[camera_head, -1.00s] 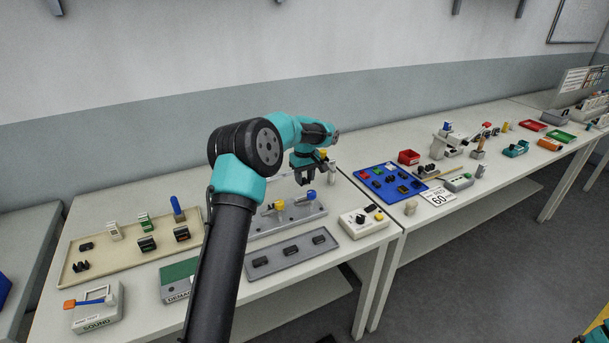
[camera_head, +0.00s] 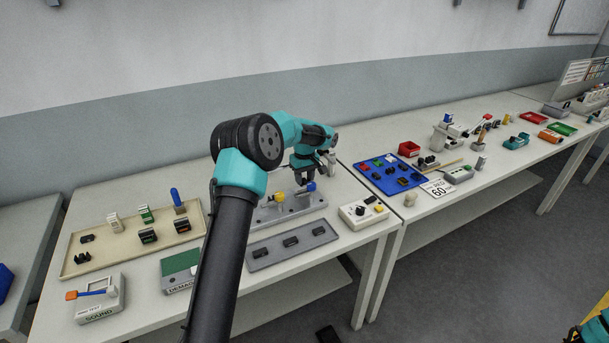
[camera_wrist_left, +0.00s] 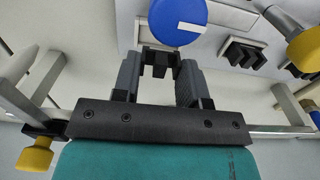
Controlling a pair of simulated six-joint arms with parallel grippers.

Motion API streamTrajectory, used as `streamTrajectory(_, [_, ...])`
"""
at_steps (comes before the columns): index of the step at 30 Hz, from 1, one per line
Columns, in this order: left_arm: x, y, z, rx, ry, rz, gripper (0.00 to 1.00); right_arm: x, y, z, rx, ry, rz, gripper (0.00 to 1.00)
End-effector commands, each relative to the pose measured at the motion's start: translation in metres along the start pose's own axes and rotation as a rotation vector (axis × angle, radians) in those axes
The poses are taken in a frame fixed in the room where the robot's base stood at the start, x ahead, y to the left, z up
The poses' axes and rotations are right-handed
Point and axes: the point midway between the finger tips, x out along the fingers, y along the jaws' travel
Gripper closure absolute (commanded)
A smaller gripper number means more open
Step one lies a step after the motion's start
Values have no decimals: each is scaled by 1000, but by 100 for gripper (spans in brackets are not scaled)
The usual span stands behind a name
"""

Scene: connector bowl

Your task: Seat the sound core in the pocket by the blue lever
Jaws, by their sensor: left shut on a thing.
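My left gripper (camera_head: 304,176) hangs over the grey fixture (camera_head: 292,208) and points down at it. In the left wrist view the gripper (camera_wrist_left: 160,72) is shut on a small black core (camera_wrist_left: 158,58), held between the fingertips. The blue lever (camera_head: 311,187) stands on the fixture beside the gripper, and its round blue knob (camera_wrist_left: 178,20) shows just beyond the fingertips. A yellow lever (camera_head: 279,196) stands to its left on the fixture. The pocket under the core is hidden by the fingers, so I cannot tell whether the core touches it.
A grey tray (camera_head: 262,254) with several black parts lies in front of the fixture. A beige tray (camera_head: 85,265) with several connectors is at left, near the SOUND box (camera_head: 100,309). A switch box (camera_head: 352,221) stands right. A blue tray (camera_head: 362,179) is farther right.

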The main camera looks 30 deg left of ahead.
Motion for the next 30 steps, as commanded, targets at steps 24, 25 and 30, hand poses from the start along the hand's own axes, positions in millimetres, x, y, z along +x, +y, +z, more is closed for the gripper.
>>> streamTrajectory(24, [31, 0, 0, 1, 0, 0, 84, 0, 0, 0, 0, 0, 0, 57])
streamTrajectory(25, [32, 0, 0, 1, 0, 0, 84, 0, 0, 0, 0, 0, 0, 57])
streamTrajectory(30, [35, 0, 0, 1, 0, 0, 84, 0, 0, 0, 0, 0, 0, 57])
